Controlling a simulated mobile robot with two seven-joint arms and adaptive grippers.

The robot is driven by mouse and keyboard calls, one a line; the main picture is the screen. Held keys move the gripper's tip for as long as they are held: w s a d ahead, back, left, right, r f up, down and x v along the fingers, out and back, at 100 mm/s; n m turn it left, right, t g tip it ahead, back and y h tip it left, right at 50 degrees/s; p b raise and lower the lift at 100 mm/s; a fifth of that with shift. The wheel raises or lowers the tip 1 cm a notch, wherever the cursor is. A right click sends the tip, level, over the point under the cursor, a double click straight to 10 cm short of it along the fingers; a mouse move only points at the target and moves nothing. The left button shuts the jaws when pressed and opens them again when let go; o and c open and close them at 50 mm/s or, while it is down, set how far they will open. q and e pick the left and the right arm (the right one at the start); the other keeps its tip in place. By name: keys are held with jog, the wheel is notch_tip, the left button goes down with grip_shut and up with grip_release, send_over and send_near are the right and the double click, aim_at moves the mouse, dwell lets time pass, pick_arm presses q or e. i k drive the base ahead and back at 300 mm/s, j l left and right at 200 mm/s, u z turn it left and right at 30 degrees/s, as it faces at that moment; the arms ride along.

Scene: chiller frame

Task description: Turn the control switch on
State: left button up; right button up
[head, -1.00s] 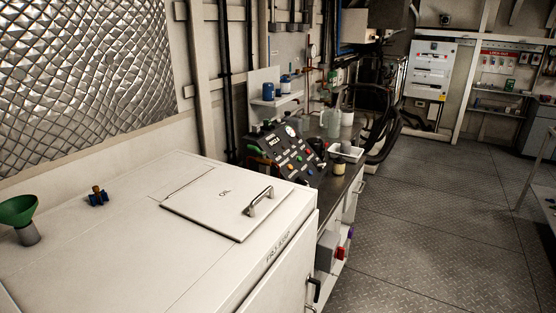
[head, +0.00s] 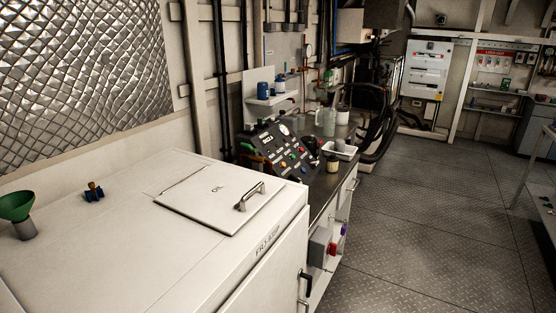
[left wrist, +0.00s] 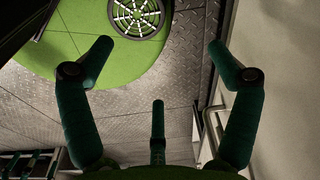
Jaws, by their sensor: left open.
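A sloped dark control panel (head: 282,149) with a round gauge and several coloured knobs and buttons stands on the bench in the head view. A small grey box (head: 319,246) with a red part (head: 332,249) on its side is on the bench front, below the panel. I cannot tell which of these is the control switch, nor its setting. My left gripper (left wrist: 158,70) is in the left wrist view, its three dark green fingers spread open and empty above the floor. My right gripper is in no view.
A white cabinet (head: 125,240) with a handled lid (head: 218,201) fills the near left, with a green funnel (head: 16,206) on top. The metal floor (head: 420,220) to the right is clear.

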aim_at(293, 178)
jog(key=i+l, duration=0.15)
jog(key=l, duration=0.25)
jog(key=i+l+z, duration=0.1)
jog(key=l, duration=0.3)
jog(key=i+l, duration=0.2)
jog(key=l, duration=0.2)
jog(key=i+l, duration=0.15)
jog(key=l, duration=0.2)
jog(key=l+z, duration=0.05)
